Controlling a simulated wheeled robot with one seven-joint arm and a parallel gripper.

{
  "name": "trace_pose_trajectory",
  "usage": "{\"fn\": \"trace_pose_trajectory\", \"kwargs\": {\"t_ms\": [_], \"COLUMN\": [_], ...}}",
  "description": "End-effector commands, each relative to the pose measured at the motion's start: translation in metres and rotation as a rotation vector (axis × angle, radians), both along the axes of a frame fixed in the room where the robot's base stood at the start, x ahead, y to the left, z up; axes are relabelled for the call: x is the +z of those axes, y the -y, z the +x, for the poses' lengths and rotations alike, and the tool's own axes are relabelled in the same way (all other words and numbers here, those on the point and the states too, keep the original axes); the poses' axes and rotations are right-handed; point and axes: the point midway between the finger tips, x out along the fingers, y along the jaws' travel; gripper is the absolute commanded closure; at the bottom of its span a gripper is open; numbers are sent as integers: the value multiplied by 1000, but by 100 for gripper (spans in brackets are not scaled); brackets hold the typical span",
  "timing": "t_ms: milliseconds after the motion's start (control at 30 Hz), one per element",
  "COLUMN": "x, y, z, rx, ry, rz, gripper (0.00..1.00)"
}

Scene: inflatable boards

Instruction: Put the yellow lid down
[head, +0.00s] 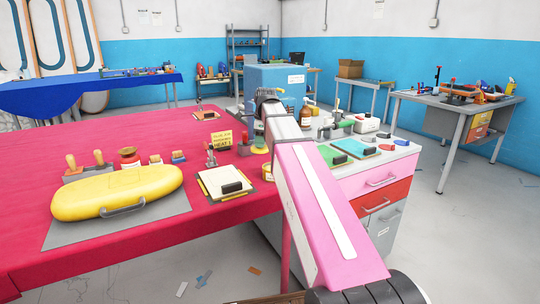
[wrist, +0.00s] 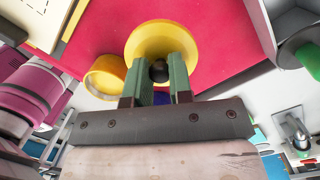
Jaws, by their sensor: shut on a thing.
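The yellow lid (wrist: 150,38) is a round disc with a dark knob, in the upper middle of the wrist view. My gripper (wrist: 160,72) has its green fingers closed on either side of that knob. In the head view the lid (head: 260,150) shows small below my gripper, near the right part of the red table. A yellow jar (wrist: 106,78) with a round open top stands just left of the lid in the wrist view. In the head view the jar (head: 267,173) is partly hidden by my arm. I cannot tell whether the lid touches the table.
A drawer cabinet (head: 375,180) with green and blue pads on top stands right of my arm.

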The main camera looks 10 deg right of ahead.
Motion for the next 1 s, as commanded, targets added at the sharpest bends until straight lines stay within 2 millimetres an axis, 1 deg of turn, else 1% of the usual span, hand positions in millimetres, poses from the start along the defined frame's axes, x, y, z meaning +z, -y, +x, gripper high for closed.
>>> {"fn": "trace_pose_trajectory", "kwargs": {"t_ms": [33,100,200,300,467,567,700,800,1000], "x": [-7,-14,-23,-29,-34,-43,-62,-71,-71], "y": [10,21,34,41,45,45,44,44,44], "z": [7,13,20,24,25,25,25,25,25], "rx": [-4,-2,-3,-1,-1,0,-1,0,0], "ry": [-1,0,-1,0,1,-1,-1,-1,0], "rz": [0,0,0,0,0,0,0,0,0], "gripper": [100,100,100,100,100,100,100,100,100]}}
